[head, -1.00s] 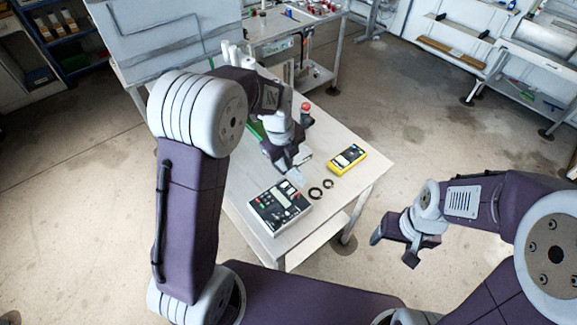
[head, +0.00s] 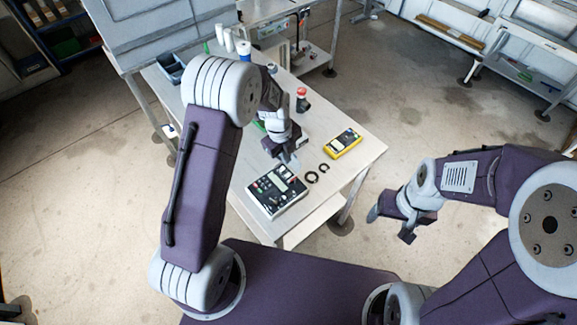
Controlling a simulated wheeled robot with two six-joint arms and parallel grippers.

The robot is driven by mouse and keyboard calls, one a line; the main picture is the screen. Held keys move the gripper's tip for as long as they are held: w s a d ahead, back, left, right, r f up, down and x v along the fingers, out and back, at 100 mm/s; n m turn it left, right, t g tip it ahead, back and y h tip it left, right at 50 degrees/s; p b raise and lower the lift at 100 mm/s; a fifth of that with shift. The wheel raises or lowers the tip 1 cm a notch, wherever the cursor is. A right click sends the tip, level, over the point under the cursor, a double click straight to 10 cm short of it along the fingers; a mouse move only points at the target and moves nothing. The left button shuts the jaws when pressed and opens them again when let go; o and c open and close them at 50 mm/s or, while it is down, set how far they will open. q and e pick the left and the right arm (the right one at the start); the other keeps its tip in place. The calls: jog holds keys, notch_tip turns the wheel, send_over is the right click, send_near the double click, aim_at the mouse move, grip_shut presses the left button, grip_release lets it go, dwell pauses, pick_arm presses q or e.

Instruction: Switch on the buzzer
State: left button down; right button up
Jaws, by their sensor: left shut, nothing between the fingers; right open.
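A grey and black control box (head: 277,191) with a small display and several coloured buttons lies on the near part of the white table. I cannot tell which part is the buzzer switch. A small upright device with a red top (head: 302,100) stands further back on the table. My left gripper (head: 292,163) is shut and empty, pointing down just behind the box's far edge; whether it touches anything cannot be told. My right gripper (head: 391,226) is open and empty, off the table's right side above the floor.
A yellow meter (head: 343,143) and two black rings (head: 312,177) lie right of the box on the table (head: 352,165). White bottles (head: 229,40) and a blue bin (head: 170,68) stand at the back left. My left arm hides part of the table.

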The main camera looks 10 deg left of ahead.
aim_at(289, 172)
pick_arm(q)
jog(key=f, duration=0.2)
jog(key=f+p, duration=0.1)
jog(key=f, duration=0.2)
jog(key=w+f, duration=0.1)
jog(key=f, duration=0.1)
jog(key=shift+d+f+p, duration=0.3)
jog(key=shift+d+p, duration=0.05)
